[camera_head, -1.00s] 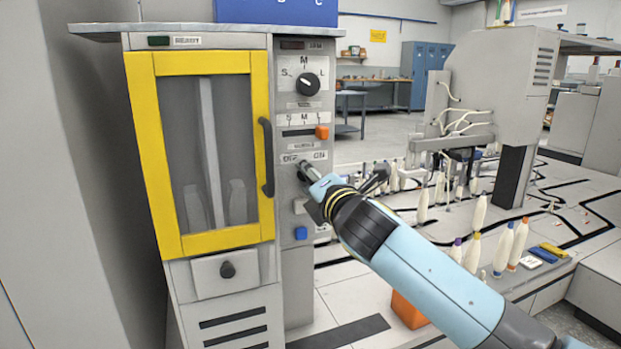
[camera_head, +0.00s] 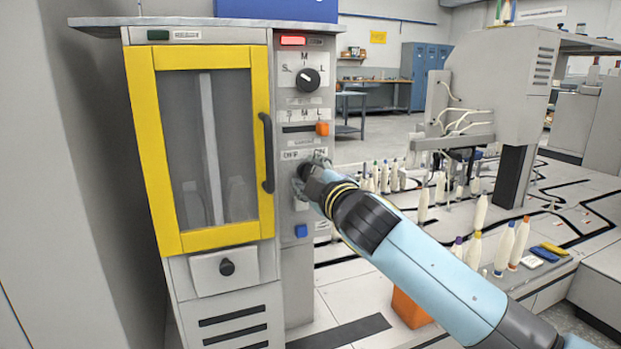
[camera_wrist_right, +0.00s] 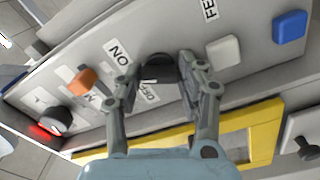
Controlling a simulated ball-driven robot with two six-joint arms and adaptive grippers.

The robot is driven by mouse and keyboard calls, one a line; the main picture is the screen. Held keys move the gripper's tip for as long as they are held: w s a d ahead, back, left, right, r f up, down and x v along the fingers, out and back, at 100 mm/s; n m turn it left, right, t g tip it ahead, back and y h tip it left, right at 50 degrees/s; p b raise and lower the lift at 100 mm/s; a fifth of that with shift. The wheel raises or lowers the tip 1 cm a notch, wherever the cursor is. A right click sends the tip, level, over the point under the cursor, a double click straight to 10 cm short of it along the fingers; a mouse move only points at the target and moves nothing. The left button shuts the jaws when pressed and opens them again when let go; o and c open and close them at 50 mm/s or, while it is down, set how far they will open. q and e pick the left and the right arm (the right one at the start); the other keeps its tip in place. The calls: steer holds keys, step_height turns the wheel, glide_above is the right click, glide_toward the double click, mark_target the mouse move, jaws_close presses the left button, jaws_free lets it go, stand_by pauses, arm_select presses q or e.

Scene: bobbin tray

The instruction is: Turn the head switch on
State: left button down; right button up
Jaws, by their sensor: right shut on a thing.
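The head switch (camera_wrist_right: 158,67) is a dark knob between OFF and ON labels on the narrow grey control panel (camera_head: 290,260). In the right wrist view my right gripper (camera_wrist_right: 160,68) has one finger on each side of the knob and is shut on it. In the head view my right gripper (camera_head: 310,172) is at the switch and mostly hides it. The knob's pointer direction is hard to make out. A red lamp (camera_head: 292,41) is lit at the panel's top. My left gripper is not in view.
Above the switch are an orange slider (camera_head: 322,128) and an S-M-L dial (camera_head: 308,79). Below it are a pale button (camera_wrist_right: 223,50) and a blue button (camera_head: 301,231). A yellow-framed door (camera_head: 140,150) with a dark handle (camera_head: 267,152) stands left.

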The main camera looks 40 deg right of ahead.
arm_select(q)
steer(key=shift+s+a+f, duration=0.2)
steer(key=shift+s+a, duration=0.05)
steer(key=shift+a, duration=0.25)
arm_select(e)
steer(key=shift+f+m, duration=0.15)
steer(key=shift+m, duration=1.45)
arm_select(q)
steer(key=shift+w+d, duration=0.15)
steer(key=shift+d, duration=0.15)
arm_select(e)
steer(key=o, duration=0.8)
steer(key=shift+c, duration=0.2)
steer(key=o, duration=0.4)
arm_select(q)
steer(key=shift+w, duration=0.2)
arm_select(e)
steer(key=v, duration=1.2)
